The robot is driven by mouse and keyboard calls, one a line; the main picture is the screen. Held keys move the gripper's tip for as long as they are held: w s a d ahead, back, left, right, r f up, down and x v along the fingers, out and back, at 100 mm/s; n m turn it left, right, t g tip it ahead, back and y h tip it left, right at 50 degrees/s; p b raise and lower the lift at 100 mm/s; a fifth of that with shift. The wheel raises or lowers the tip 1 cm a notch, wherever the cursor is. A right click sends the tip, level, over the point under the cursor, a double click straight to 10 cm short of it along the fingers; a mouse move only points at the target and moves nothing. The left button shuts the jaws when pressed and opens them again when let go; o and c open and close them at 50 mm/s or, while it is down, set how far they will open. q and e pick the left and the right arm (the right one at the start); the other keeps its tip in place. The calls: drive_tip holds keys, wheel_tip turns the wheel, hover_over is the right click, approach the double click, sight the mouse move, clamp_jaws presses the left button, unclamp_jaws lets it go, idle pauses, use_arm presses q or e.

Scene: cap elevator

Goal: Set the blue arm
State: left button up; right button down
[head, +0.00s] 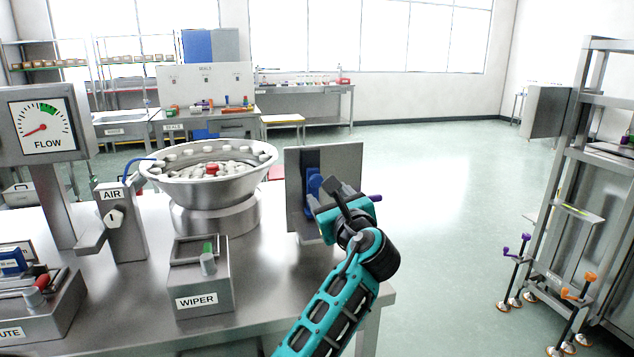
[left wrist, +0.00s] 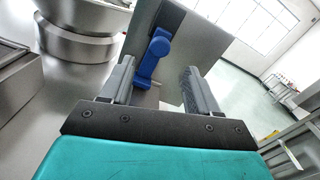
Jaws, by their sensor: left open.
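The blue arm (head: 312,183) is mounted on an upright grey steel plate (head: 293,165) at the table's right end. In the left wrist view the blue arm (left wrist: 153,58) stands tilted, with a rounded knob at its upper end. My left gripper (head: 338,195) is right in front of the plate and hides part of the arm in the head view. In the left wrist view my left gripper (left wrist: 157,80) is open, its two fingers to either side of the blue arm in the picture. Contact cannot be told. My right gripper is out of view.
A steel bowl (head: 180,182) with white caps and a red one stands left of the plate. The WIPER box (head: 200,280), AIR post (head: 122,235) and FLOW gauge (head: 42,125) stand further left. A metal rack (head: 575,150) is at right, with open floor between.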

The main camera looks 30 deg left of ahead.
sight(317, 183)
use_arm(q)
drive_tip(key=x, duration=0.9)
drive_tip(key=shift+w+a, duration=0.15)
drive_tip(key=shift+c, duration=0.2)
clamp_jaws()
